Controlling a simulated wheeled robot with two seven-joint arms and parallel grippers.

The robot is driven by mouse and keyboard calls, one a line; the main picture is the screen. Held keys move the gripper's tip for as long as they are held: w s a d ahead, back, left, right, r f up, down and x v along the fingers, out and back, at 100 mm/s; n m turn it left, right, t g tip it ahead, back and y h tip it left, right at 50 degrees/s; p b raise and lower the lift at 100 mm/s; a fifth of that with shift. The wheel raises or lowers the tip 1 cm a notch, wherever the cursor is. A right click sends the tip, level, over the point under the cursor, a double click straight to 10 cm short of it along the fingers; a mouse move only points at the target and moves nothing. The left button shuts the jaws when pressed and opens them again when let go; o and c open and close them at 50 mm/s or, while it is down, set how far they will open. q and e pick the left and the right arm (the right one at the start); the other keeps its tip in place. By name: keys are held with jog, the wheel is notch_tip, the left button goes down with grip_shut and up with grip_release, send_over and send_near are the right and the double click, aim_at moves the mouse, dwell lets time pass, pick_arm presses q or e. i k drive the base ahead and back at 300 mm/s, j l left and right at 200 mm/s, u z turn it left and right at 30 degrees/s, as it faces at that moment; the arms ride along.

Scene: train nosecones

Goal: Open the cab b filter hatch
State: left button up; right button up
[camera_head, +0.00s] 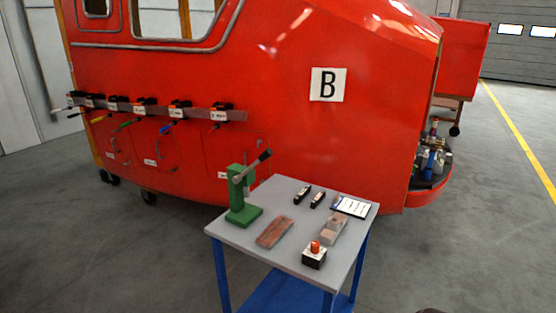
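The red nosecone (290,80) carries a white plate with a black letter B (328,84). Low on its side are several hatch panels with small white labels too small to read: a left hatch (122,139), a middle hatch (178,155) and a right hatch (222,152). The left and middle ones show curved handles. All look shut. The green press partly covers the right hatch. I cannot tell which is the filter hatch.
A rail (155,110) with several labelled tools runs above the hatches. A grey-topped blue table (285,238) stands in front, bearing a green lever press (240,200), blocks, a clipboard (351,206) and an orange-button box (314,256). Floor left of the table is clear.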

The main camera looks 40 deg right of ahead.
aim_at(225, 147)
jog(key=z, duration=1.2)
jog(key=i+j+u, duration=0.35)
jog(key=i, duration=0.2)
jog(key=i+j+u, duration=0.35)
jog(key=i, duration=0.25)
jog(key=i+u, duration=0.3)
jog(key=i, duration=0.35)
jog(key=i+z, duration=0.3)
jog(key=z, duration=0.2)
jog(key=i+j+z, duration=0.15)
jog(key=i+z, duration=0.15)
jog(key=z, duration=0.2)
jog(key=i+j+z, duration=0.25)
jog(key=z, duration=0.25)
